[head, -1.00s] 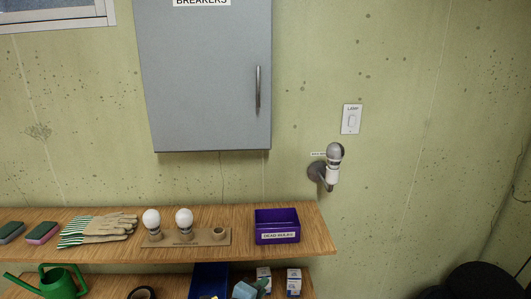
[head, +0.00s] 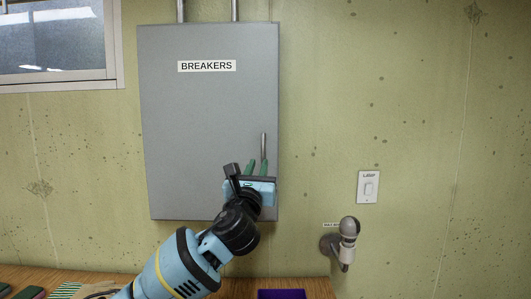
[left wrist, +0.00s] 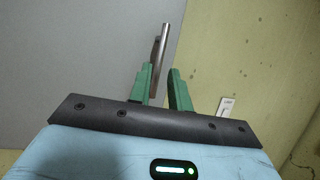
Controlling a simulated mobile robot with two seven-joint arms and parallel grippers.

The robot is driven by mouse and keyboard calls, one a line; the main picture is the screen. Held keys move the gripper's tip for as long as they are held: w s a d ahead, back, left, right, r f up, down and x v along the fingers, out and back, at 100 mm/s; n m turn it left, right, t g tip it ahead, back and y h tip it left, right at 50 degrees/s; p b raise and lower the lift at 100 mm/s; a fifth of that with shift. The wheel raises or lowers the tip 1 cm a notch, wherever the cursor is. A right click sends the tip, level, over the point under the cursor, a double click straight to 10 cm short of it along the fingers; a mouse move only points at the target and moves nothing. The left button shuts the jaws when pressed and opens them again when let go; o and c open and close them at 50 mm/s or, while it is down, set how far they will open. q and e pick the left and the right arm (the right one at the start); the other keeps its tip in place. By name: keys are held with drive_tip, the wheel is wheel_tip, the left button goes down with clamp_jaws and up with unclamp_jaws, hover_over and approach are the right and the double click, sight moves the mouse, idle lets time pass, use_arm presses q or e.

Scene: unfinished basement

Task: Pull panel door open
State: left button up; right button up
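The grey breaker panel door (head: 205,120), labelled BREAKERS, is shut on the wall in the head view. Its upright metal bar handle (head: 263,145) is near the right edge; its lower part is hidden behind my gripper. My left gripper (head: 257,167) is in front of the handle's lower end, with its green fingers apart. In the left wrist view the handle (left wrist: 166,42) rises beyond the fingertips (left wrist: 161,70), and its lower part lines up with the gap, close to the left finger. Contact cannot be told. My right gripper is out of view.
A lamp switch (head: 368,187) and a wall lamp with a bulb (head: 348,228) are right of the panel. Below is a wooden shelf (head: 230,289) with a purple bin (head: 281,294). A window (head: 55,45) is at upper left. The wall right of the panel is mostly clear.

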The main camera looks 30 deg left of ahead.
sight(263, 152)
use_arm(q)
drive_tip(key=shift+x, duration=3.9)
drive_tip(key=shift+c, duration=0.5)
clamp_jaws()
